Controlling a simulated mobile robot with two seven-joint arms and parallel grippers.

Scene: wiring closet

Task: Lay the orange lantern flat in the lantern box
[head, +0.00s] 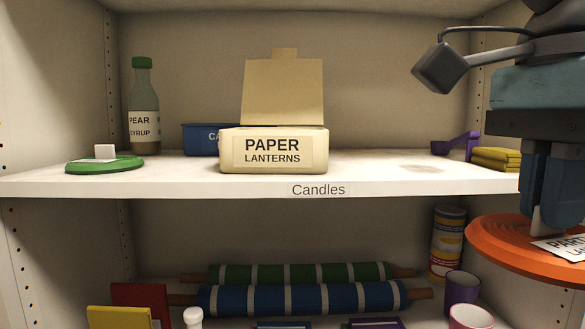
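The orange lantern (490,236) is a flat ribbed disc with a white printed label, cut off by the right edge of the head view. My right gripper (548,215) points down from above with its blue fingers closed around a pale block on top of the lantern. The lantern hangs roughly level, in front of the shelf and a little below its edge. The lantern box (273,166) is cream, labelled PAPER LANTERNS, and stands on the shelf with its lid (283,92) raised at the back. Its inside is hidden by the front wall. My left gripper is out of view.
On the shelf (388,183) stand a green disc (80,167) with a white block, a syrup bottle (143,97), a blue container (200,139), a purple scoop (456,146) and folded yellow cloths (496,158). Rolls and cups sit below.

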